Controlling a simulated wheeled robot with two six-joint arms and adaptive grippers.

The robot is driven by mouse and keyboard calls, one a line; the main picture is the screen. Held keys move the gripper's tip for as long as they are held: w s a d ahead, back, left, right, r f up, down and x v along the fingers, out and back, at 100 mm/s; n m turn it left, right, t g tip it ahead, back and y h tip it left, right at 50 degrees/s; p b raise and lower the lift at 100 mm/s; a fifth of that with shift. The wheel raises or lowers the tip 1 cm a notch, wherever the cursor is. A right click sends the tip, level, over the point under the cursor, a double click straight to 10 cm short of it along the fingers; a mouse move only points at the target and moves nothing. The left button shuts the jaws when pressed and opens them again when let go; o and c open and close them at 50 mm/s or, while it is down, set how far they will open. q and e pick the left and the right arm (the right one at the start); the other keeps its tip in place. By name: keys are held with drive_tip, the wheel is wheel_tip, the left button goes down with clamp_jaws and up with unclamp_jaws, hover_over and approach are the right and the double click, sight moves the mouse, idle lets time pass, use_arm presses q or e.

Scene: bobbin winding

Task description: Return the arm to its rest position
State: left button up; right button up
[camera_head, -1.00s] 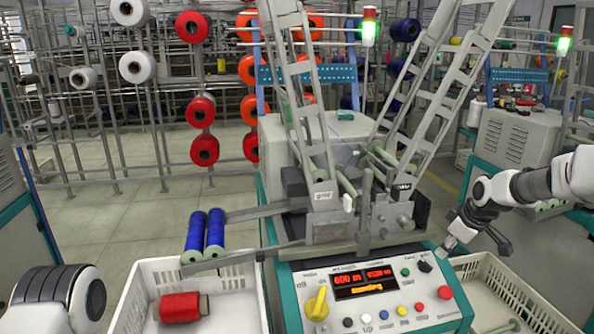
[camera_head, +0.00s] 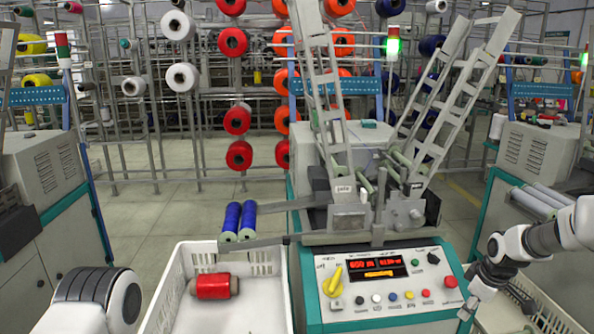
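My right arm comes in from the right edge, white and grey. Its dark gripper (camera_head: 494,304) hangs beside the lower right corner of the control panel (camera_head: 336,317), above the right-hand crate. Its fingers look spread, with nothing seen between them. The panel has a yellow knob (camera_head: 333,281), a lit red display (camera_head: 376,267) and several coloured buttons. My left arm shows only as a rounded white and dark link at the lower left; its gripper is out of view.
A white crate (camera_head: 176,289) left of the panel holds a red bobbin (camera_head: 214,286). Two blue bobbins (camera_head: 240,220) lie on the rails (camera_head: 275,206) above it. A right-hand crate (camera_head: 548,318) is partly hidden by my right arm. Racks of thread spools stand behind; the left floor is open.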

drive_tip(key=s+a+f+g, duration=0.3)
drive_tip(key=s+a+f, duration=0.4)
drive_tip(key=s+f, duration=0.6)
drive_tip(key=s+a+f+g, duration=0.3)
drive_tip(key=s+a+f, duration=0.4)
drive_tip(key=s+f, duration=0.5)
drive_tip(key=s+a+r+m+t, duration=0.1)
drive_tip(key=s+a+m, duration=0.15)
drive_tip(key=s, duration=0.65)
drive_tip(key=s+a+r+m, duration=0.1)
drive_tip(key=s+m, duration=0.2)
drive_tip(key=s, duration=0.5)
wheel_tip(320, 180, up, 15)
drive_tip(key=w+m+t+p, duration=0.2)
drive_tip(key=p, duration=1.3)
drive_tip(key=shift+w+d+r+m, duration=0.15)
drive_tip(key=shift+w+m, duration=0.2)
drive_tip(key=shift+w, duration=0.05)
